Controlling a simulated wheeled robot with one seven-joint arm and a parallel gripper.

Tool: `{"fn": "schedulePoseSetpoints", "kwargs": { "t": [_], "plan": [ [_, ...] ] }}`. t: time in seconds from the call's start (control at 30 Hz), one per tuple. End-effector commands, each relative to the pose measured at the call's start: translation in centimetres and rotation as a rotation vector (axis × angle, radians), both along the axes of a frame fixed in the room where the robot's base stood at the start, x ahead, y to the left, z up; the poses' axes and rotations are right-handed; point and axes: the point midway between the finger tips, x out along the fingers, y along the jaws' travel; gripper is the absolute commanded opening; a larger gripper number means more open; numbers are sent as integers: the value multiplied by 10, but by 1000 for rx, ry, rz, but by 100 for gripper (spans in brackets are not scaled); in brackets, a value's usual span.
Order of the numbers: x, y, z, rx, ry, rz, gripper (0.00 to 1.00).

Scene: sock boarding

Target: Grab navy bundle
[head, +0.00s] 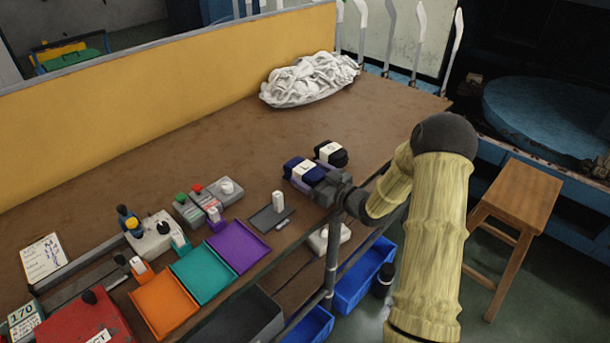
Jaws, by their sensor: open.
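The navy bundle (293,166) lies near the table's front edge, with a white band marked with a letter that looks like L. A black bundle (340,157) with its own white band sits just behind it to the right. My gripper (324,188) is open, close to the near right side of the navy bundle. Its jaws are small and dark here, and I cannot tell whether they touch the bundle. Part of the bundle's near side is hidden behind the gripper.
The brown table (210,150) is clear behind the bundles. A white cloth heap (310,78) lies at the back. Orange (164,302), teal (205,272) and purple (239,246) trays line the front left. A grey plate with a white cylinder (278,201) sits nearby. A wooden stool (515,200) stands right.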

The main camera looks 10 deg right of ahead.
Motion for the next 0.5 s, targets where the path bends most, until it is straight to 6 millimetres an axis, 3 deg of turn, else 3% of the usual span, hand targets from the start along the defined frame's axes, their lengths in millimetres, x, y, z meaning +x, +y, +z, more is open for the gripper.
{"fn": "schedulePoseSetpoints", "kwargs": {
  "t": [0.17, 0.43, 0.5],
  "plan": [
    [0, 0, 0, 0, 0, 0, 82],
    [0, -1, 0, 0, 0, -1, 31],
    [0, -1, 0, 0, -1, -1, 30]
  ]
}}
